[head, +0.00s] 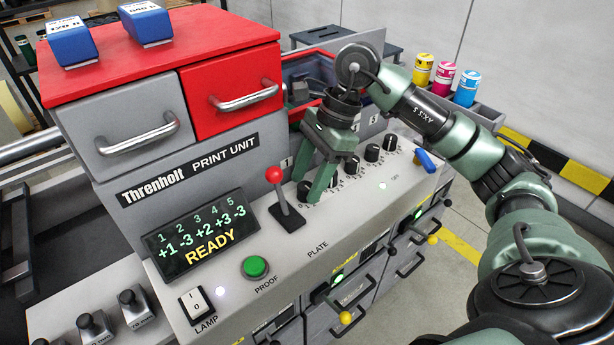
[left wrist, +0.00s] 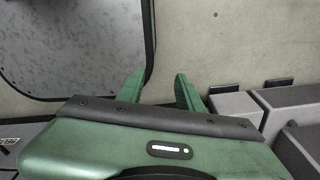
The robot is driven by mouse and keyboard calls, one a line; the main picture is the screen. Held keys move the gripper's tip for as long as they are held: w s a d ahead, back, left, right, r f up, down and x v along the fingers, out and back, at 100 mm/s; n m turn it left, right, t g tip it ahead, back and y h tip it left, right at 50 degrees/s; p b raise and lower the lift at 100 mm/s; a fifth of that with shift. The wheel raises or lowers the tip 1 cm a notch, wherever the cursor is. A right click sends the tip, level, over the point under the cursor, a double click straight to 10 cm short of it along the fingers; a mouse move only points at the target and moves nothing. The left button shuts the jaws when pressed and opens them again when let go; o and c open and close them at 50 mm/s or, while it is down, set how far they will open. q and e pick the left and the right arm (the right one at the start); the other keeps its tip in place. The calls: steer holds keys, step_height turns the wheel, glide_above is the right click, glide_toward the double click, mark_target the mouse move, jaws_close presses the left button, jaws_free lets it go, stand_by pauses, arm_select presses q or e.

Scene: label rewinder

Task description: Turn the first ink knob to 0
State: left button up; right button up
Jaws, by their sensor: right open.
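The row of black ink knobs sits on the sloped grey panel. The first ink knob (head: 304,189) is at the row's left end, partly hidden by my right gripper (head: 307,186). That gripper points down, open, with its fingertips around or just above this knob; I cannot tell whether they touch it. The display (head: 200,235) reads +1, -3, +2, +3, -3 under 1 to 5, with READY below. My left gripper (left wrist: 160,88) shows only in the left wrist view, with its fingers apart and nothing between them.
A red-balled lever (head: 285,195) stands just left of the first knob. A green proof button (head: 255,267) and a lamp switch (head: 196,304) are nearer. A blue handle (head: 426,161) is at the row's right end. Ink cans (head: 443,82) stand behind my right arm.

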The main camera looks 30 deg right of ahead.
steer(key=shift+s+a+f, duration=0.1)
steer(key=shift+f, duration=0.1)
jaws_close()
arm_select(q)
steer(key=shift+w, duration=0.5)
steer(key=shift+s, duration=0.1)
